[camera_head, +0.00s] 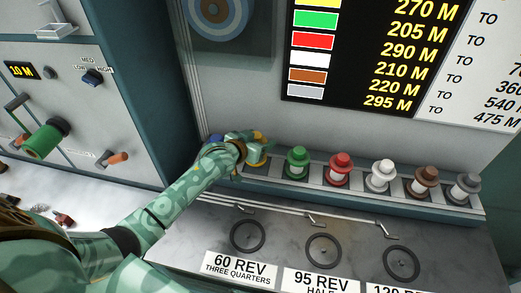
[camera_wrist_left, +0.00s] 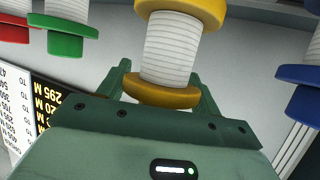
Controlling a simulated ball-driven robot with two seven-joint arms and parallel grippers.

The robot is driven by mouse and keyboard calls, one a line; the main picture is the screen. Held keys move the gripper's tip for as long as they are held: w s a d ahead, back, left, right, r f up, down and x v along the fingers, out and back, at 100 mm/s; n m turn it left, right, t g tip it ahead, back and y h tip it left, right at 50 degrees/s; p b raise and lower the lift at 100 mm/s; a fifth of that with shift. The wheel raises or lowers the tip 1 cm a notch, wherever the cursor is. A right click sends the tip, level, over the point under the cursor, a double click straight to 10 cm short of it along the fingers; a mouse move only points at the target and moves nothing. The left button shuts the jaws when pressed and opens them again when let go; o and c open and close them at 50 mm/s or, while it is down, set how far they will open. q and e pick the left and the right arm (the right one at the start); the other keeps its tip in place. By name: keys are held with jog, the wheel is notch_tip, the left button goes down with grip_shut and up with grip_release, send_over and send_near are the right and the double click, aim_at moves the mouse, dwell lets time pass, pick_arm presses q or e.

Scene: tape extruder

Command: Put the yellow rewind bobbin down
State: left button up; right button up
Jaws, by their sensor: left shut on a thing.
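The yellow rewind bobbin (camera_wrist_left: 172,48) has yellow flanges and a white wound middle. My left gripper (camera_wrist_left: 162,88) is shut on it, with one finger on each side near one flange. In the head view the yellow bobbin (camera_head: 258,152) shows partly behind my left gripper (camera_head: 246,150), at the left part of the bobbin rack (camera_head: 350,190), between the blue and green bobbins. I cannot tell whether it touches the rack. My right gripper is not in view.
The green (camera_head: 297,161), red (camera_head: 339,167), white (camera_head: 382,175), brown (camera_head: 423,180) and grey (camera_head: 464,187) bobbins stand in the rack to the right. A blue bobbin (camera_wrist_left: 300,92) is close on the other side. Round marked spots (camera_head: 248,237) lie on the counter in front.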

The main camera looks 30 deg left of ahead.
pick_arm(q)
jog(key=shift+w+f, duration=0.2)
jog(key=shift+w, duration=0.05)
notch_tip(320, 180, down, 3)
jog(key=shift+d+f+b, duration=0.1)
jog(key=shift+f+b, duration=0.1)
jog(key=shift+b, duration=0.7)
jog(key=shift+r, duration=0.1)
jog(key=o, duration=1.2)
jog(key=shift+o, duration=0.2)
